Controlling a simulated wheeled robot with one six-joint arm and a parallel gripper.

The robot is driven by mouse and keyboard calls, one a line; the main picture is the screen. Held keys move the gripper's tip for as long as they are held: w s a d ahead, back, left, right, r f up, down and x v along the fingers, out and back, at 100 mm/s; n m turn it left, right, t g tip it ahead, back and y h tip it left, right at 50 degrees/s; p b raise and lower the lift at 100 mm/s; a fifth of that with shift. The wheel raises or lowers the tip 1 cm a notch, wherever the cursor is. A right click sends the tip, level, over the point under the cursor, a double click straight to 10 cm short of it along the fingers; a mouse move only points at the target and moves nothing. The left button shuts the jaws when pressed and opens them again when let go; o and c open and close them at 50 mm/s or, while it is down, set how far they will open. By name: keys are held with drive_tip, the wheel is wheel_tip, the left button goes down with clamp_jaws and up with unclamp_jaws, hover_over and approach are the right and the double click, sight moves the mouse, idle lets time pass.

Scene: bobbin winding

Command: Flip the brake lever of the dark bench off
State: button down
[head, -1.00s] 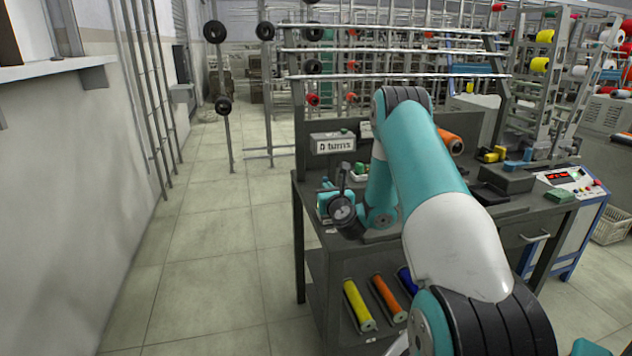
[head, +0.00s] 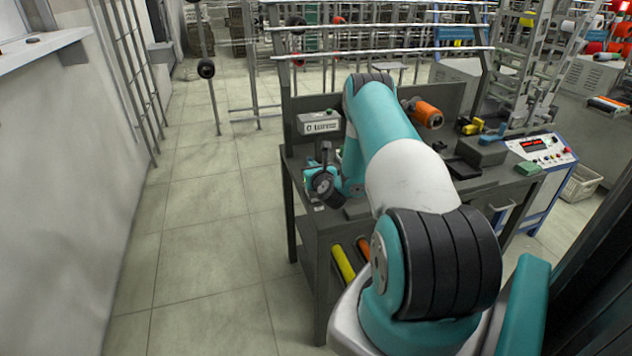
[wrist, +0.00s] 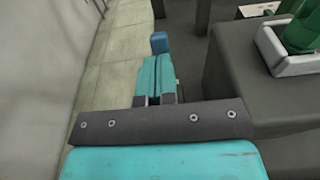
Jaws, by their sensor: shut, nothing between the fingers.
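The dark bench (head: 465,190) stands right of centre in the head view, with my arm over its left end. My gripper (wrist: 155,62) is shut and empty in the wrist view, reaching along the left side of a dark bench surface (wrist: 235,75). A small blue block (wrist: 159,43) shows just beyond the fingertips. It looks like the grip of a lever, but I cannot tell for sure, nor whether the fingers touch it. In the head view my wrist hides the fingers, and I cannot make out the brake lever there.
A white tray (wrist: 285,62) with a green object stands on the bench to the right. A labelled grey box (head: 318,123) and an orange bobbin (head: 427,113) are at the back. Yellow and orange rolls (head: 342,263) lie on the lower shelf. Floor left of the bench is clear.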

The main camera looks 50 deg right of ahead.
drive_tip(key=shift+w+d+r, duration=0.1)
drive_tip(key=shift+w+r, duration=0.05)
drive_tip(key=shift+w, duration=0.15)
drive_tip(key=shift+w+r, duration=0.15)
drive_tip(key=shift+r, duration=0.05)
idle(0.3)
drive_tip(key=shift+s+a+f+b, duration=0.1)
drive_tip(key=shift+s+a+b, duration=0.1)
drive_tip(key=shift+a+b, duration=0.15)
drive_tip(key=r+b+v, duration=0.2)
drive_tip(key=b+v, duration=1.1)
drive_tip(key=b, duration=0.2)
drive_tip(key=shift+s+d+r, duration=0.15)
drive_tip(key=shift+d+r, duration=0.05)
drive_tip(key=shift+d, duration=0.05)
